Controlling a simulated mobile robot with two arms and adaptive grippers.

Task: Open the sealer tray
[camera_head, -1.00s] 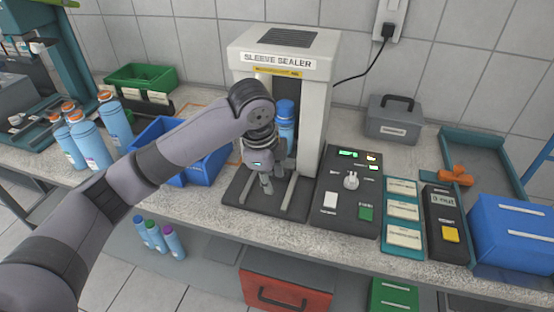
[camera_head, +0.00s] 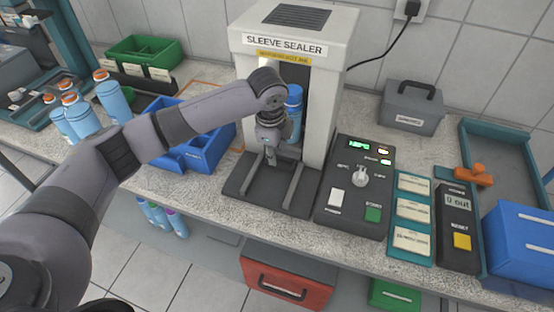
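The sleeve sealer (camera_head: 343,85) is a white upright frame on the bench with a dark opening. Its dark tray (camera_head: 241,184) with two grey rails lies at the front of the sealer. A blue bottle (camera_head: 294,100) stands inside the opening, partly hidden by my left arm. My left gripper (camera_head: 271,160) points down over the tray between the rails, in front of the bottle. Its fingers are small and partly hidden, so I cannot tell their opening or whether they touch the tray. My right gripper is not in view.
A control panel (camera_head: 340,221) with a knob and buttons sits right of the tray. A blue bin (camera_head: 207,150) is close on the left. Several blue bottles (camera_head: 110,95) stand further left. A grey box (camera_head: 410,105) is behind the panel. A red drawer (camera_head: 283,273) is below the bench.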

